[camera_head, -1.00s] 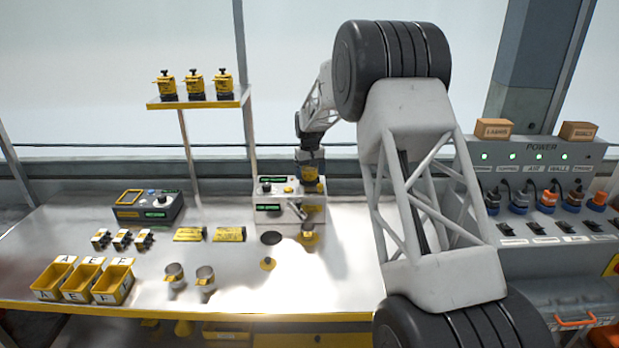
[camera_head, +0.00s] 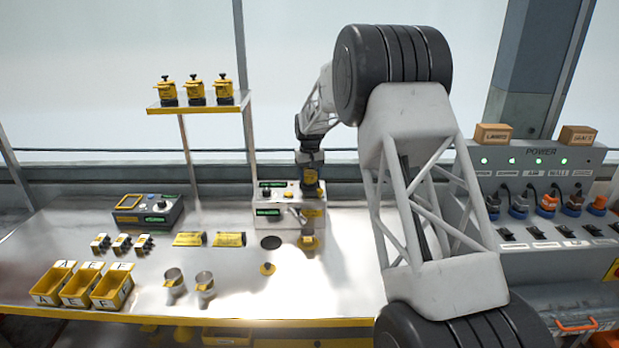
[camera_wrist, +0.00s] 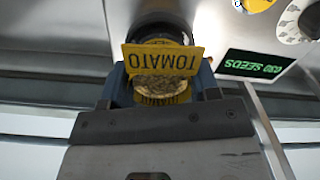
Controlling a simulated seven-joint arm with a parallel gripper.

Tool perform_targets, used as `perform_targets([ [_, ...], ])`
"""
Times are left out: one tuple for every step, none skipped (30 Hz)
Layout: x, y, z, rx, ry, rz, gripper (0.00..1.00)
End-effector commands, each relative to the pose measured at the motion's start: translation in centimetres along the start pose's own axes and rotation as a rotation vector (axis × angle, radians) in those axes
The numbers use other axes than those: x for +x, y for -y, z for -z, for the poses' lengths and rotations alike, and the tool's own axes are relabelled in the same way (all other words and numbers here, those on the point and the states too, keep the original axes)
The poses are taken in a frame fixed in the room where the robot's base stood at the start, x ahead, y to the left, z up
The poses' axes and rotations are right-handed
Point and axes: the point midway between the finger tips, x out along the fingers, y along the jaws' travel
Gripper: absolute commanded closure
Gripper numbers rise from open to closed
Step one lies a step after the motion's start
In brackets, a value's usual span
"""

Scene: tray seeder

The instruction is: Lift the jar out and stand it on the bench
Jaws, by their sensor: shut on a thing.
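The jar (camera_wrist: 160,62) has a yellow label reading TOMATO, upside down in the wrist view, with pale seeds showing below it. My gripper (camera_wrist: 158,84) is shut on the jar, with a blue-grey finger on each side. In the head view, my gripper (camera_head: 310,228) points down in front of the seeder box (camera_head: 269,213), and the yellow of the jar (camera_head: 309,242) shows low between the fingers. The jar's base is hidden, so I cannot tell whether it touches anything.
The display (camera_wrist: 254,65) reads 030 SEEDS beside a dial. A dark round spot (camera_head: 271,242) and a small yellow knob (camera_head: 267,269) lie left of my gripper. Two metal cups (camera_head: 205,285), yellow bins (camera_head: 75,287) and a shelf of jars (camera_head: 195,107) stand farther left.

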Motion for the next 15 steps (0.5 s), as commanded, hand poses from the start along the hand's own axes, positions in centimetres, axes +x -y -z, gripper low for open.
perform_targets([
  [-0.6,0.0,0.0,0.0,-0.002,0.0,0.71],
  [-0.9,0.0,0.0,0.0,-0.003,0.0,0.71],
  [-1.3,0.0,0.1,0.0,-0.003,0.0,0.71],
  [-1.6,0.0,0.0,0.0,-0.003,0.0,0.71],
  [-2.0,0.0,0.0,0.0,-0.003,0.0,0.71],
  [-2.5,0.0,0.0,0.0,-0.002,0.0,0.71],
  [-2.8,0.0,-0.1,0.0,-0.002,0.0,0.71],
  [-2.7,0.1,-0.5,0.0,0.0,0.0,0.71],
  [-2.7,0.1,-0.8,0.0,-0.001,0.0,0.71],
  [-2.7,0.2,-1.1,0.0,0.0,0.0,0.71],
  [-2.7,0.2,-1.4,0.0,0.0,0.0,0.71],
  [-2.7,0.3,-1.8,0.0,0.0,0.0,0.71],
  [-2.8,0.3,-2.2,0.0,-0.001,0.0,0.71],
  [-2.8,0.4,-2.5,0.0,-0.001,0.0,0.71],
  [-2.9,0.5,-3.0,0.0,-0.001,0.0,0.71],
])
